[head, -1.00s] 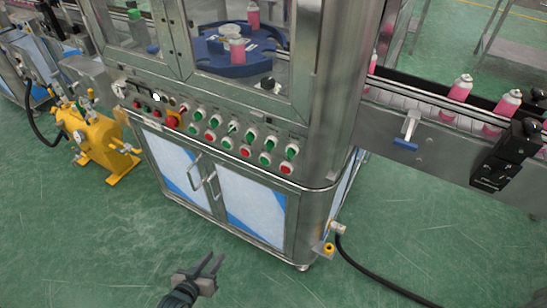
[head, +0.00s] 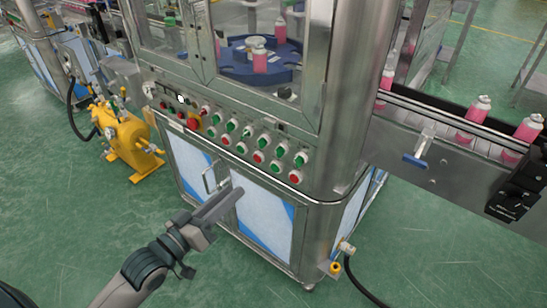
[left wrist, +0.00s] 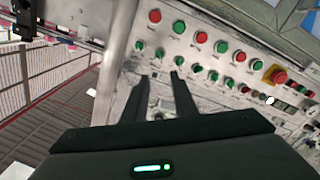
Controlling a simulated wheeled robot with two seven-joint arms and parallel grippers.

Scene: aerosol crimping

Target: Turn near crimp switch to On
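The control panel (head: 228,140) on the machine cabinet carries rows of green and red buttons and small switch knobs. The labels are too small to read, so I cannot tell which knob is the near crimp switch. Round green and red controls (left wrist: 222,47) also show in the left wrist view, beyond the fingertips. My left gripper (head: 234,191) is in front of the cabinet doors, below the panel and apart from it. In the left wrist view its two fingers (left wrist: 158,85) are spread with nothing between them. My right gripper is not in view.
Cabinet doors with a metal handle (head: 212,180) lie below the panel. A red emergency-stop button (head: 192,122) sits at the panel's left. A yellow pump unit (head: 126,140) stands left. A conveyor (head: 450,140) with pink cans is at right. Green floor is clear in front.

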